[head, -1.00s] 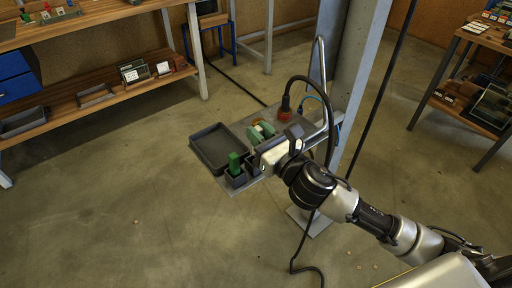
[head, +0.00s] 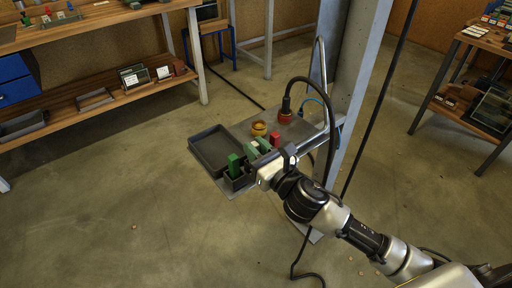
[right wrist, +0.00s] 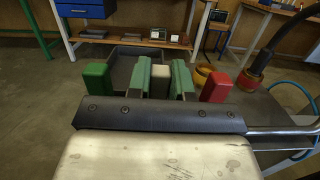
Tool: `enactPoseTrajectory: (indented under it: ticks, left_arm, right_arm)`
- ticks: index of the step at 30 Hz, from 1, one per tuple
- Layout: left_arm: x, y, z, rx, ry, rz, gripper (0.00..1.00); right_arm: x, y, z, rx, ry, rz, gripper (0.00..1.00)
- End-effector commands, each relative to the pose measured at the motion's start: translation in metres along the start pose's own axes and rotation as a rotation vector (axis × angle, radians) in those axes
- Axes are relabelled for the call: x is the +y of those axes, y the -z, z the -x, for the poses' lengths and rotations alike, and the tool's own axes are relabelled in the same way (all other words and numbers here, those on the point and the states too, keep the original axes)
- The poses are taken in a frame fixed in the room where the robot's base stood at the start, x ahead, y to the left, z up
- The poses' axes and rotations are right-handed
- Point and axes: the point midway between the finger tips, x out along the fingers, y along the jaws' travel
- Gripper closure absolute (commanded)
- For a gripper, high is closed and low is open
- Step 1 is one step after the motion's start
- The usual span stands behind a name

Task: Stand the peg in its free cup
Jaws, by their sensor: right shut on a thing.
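My right gripper (head: 257,147) has green fingers and is shut on a cream peg, which shows between the fingers in the right wrist view (right wrist: 160,82). The gripper is over the row of dark cups, between a green peg (head: 234,166) and a red peg (head: 275,138). The green peg stands in a dark cup (head: 236,183) to the left. In the right wrist view the green peg (right wrist: 96,88) is left and the red peg (right wrist: 217,86) right. The cream peg's lower end and any cup under it are hidden. My left gripper is not in view.
A dark empty tray (head: 214,150) lies on the left of the grey plate. A yellow round part (head: 259,128) and a red-based connector (head: 285,116) with a black cable stand behind. A grey post (head: 345,80) and bent tube are close on the right.

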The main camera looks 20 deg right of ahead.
Motion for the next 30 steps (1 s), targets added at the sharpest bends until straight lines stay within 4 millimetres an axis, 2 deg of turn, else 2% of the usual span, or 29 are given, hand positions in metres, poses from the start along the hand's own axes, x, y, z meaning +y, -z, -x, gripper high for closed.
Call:
enactPoseTrajectory:
  ticks: [1,2,6,18,23,26,30]
  left_arm:
    - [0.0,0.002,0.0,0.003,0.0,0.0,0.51]
    - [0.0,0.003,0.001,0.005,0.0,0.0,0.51]
    - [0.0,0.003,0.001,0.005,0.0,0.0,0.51]
    - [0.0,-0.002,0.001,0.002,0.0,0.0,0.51]
    - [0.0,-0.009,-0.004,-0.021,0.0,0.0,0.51]
    - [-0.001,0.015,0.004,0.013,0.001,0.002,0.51]
    - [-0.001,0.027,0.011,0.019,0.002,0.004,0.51]
  right_arm:
    - [0.0,0.002,0.0,0.0,0.0,0.0,1.0]
    - [0.0,0.001,0.0,0.001,0.0,0.0,0.75]
    - [0.0,0.001,0.0,0.001,0.0,0.0,0.54]
    - [0.0,-0.003,0.001,0.001,0.0,0.0,0.54]
    - [0.0,0.001,0.031,0.005,-0.001,0.0,0.54]
    - [0.0,0.001,0.053,0.005,-0.001,0.0,0.54]
    - [0.0,0.002,0.08,0.005,0.0,-0.001,0.54]
